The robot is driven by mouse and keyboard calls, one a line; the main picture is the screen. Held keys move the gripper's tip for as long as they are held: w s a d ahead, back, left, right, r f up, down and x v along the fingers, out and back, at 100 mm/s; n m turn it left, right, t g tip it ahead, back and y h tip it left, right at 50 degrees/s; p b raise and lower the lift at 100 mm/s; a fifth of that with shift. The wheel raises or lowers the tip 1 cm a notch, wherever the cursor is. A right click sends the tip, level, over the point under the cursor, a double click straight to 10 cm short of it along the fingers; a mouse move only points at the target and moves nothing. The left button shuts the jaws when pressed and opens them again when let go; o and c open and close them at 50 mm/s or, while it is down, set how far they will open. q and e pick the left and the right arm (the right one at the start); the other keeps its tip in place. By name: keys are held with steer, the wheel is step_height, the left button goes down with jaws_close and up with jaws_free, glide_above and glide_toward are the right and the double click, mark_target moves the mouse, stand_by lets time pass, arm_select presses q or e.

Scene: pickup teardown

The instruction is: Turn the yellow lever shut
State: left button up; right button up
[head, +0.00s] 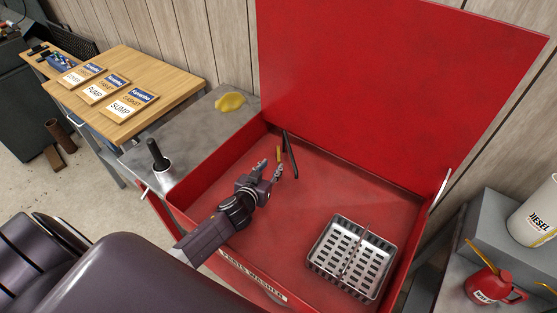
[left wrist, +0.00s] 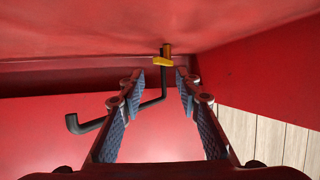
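The yellow lever (head: 279,153) sits on a black bent pipe (head: 290,158) near the back left corner inside the red parts washer. In the left wrist view the lever (left wrist: 163,60) is small, at the top of the pipe (left wrist: 92,123), beyond the fingertips and roughly centred between them. My left gripper (head: 277,171) is inside the washer, just in front of the lever. It is open, with its two blue-padded fingers (left wrist: 160,88) apart and nothing held. I cannot tell whether a fingertip touches the pipe. My right gripper is not in view.
The washer's red lid (head: 390,85) stands open behind. A metal basket (head: 354,258) sits at the right in the tub; the tub floor (head: 325,190) between is clear. A grey bench (head: 196,135) with a yellow cloth (head: 230,102) is at left. A red oil can (head: 490,285) is at right.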

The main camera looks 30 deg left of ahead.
mark_target(279, 158)
arm_select(q)
steer(key=shift+x, duration=2.85)
steer(key=shift+d, duration=0.1)
